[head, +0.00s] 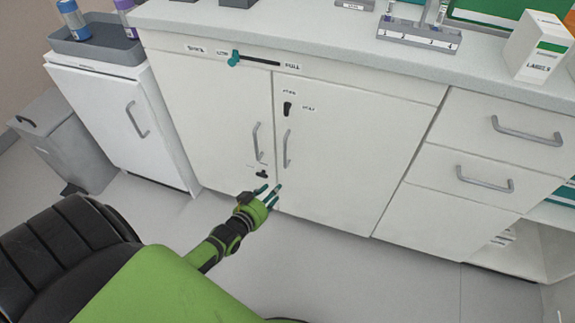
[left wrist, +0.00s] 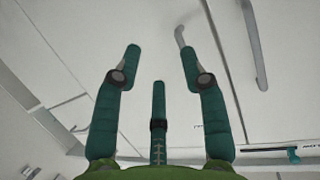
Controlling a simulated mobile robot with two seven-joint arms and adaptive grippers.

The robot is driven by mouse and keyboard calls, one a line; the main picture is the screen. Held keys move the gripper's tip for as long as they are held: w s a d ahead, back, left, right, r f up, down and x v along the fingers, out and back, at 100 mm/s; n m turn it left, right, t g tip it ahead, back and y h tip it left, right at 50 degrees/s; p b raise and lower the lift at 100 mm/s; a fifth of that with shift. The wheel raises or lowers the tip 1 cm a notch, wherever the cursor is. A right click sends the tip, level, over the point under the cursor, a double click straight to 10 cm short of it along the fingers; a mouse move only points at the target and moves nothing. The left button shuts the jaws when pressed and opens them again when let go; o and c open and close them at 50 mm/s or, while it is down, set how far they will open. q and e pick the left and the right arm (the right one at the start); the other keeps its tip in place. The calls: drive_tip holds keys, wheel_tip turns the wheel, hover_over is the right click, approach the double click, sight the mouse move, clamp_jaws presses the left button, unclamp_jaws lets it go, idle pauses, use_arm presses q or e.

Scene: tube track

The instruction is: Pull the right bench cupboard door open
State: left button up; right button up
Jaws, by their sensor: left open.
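The right bench cupboard door (head: 345,150) is white and stands shut, flush with its frame. Its grey upright bar handle (head: 287,150) is near its left edge, below a small dark latch (head: 288,108). The left cupboard door (head: 210,120) is also shut, with its own bar handle (head: 257,142) close by. My left gripper (head: 270,192) is open and empty, low in front of the doors near their seam, below both handles. In the left wrist view its fingers (left wrist: 160,52) are spread; a grey bar handle (left wrist: 253,45) shows at right, and another is partly hidden behind the right finger.
A slider with a teal knob (head: 234,59) is on the panel above the doors. Drawers (head: 495,150) stand at right, a white cabinet (head: 125,120) and grey bin (head: 70,140) at left. The bench top (head: 310,40) holds labware. The floor (head: 330,260) before the doors is clear.

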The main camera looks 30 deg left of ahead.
sight(285, 151)
use_arm(q)
drive_tip(key=w+r+t+b, duration=0.1)
drive_tip(key=w+r, duration=0.1)
drive_tip(key=w, duration=0.1)
drive_tip(key=w+a+r+t+b, duration=0.1)
drive_tip(key=w+r, duration=0.2)
drive_tip(key=w, duration=0.1)
drive_tip(key=w+a+r+t+b, duration=0.1)
drive_tip(key=w+r+b, duration=0.1)
drive_tip(key=w+r, duration=0.1)
drive_tip(key=shift+w+t, duration=0.3)
drive_tip(key=shift+w, duration=0.5)
use_arm(e)
drive_tip(key=shift+t, duration=0.3)
drive_tip(key=w+r, duration=0.2)
drive_tip(key=w, duration=0.1)
drive_tip(key=w+r, duration=0.1)
drive_tip(key=shift+w+a+r, duration=0.3)
drive_tip(key=shift+a, duration=0.05)
use_arm(q)
drive_tip(key=shift+c, duration=0.4)
clamp_jaws()
